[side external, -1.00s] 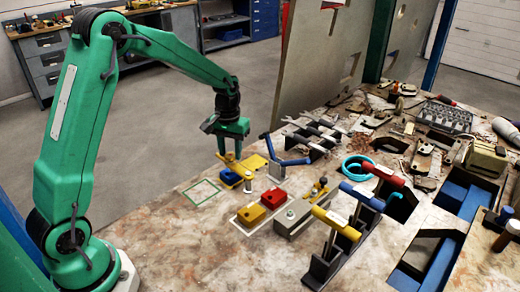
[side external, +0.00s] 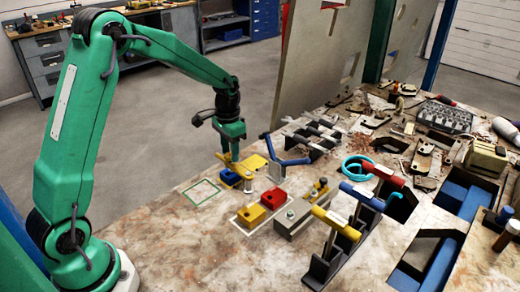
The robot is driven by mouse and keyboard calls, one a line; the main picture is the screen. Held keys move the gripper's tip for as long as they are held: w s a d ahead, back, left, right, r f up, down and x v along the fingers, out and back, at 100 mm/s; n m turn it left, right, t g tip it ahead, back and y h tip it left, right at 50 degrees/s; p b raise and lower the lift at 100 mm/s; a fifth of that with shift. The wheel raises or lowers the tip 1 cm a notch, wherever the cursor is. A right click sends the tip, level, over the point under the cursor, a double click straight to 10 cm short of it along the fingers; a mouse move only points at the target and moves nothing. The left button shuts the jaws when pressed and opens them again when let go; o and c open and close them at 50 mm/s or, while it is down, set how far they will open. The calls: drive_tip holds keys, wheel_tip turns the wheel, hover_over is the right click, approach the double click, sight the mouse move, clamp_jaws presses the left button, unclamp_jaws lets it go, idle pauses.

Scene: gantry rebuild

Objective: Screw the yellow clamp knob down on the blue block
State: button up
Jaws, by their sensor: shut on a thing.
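The blue block (side external: 229,178) sits on a yellow plate (side external: 254,163) on the worktable, below my gripper. My gripper (side external: 231,157) points straight down and is shut on the yellow clamp knob (side external: 227,158), which shows only as a small yellow patch at the fingertips. The knob is right above or at the top of the blue block. I cannot tell from this view whether they touch. The fingers hide part of the knob.
A silver post (side external: 248,181) stands close to the right of the blue block. A red block (side external: 273,199) and a yellow block (side external: 251,215) lie nearer the camera. The table left of the green outlined square (side external: 201,194) is bare.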

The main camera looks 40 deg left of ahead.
drive_tip(key=m, duration=0.3)
drive_tip(key=shift+m, duration=0.4)
drive_tip(key=shift+r+m, duration=0.1)
drive_tip(key=shift+m, duration=1.9)
drive_tip(key=o, duration=0.8)
drive_tip(key=shift+r, duration=3.85)
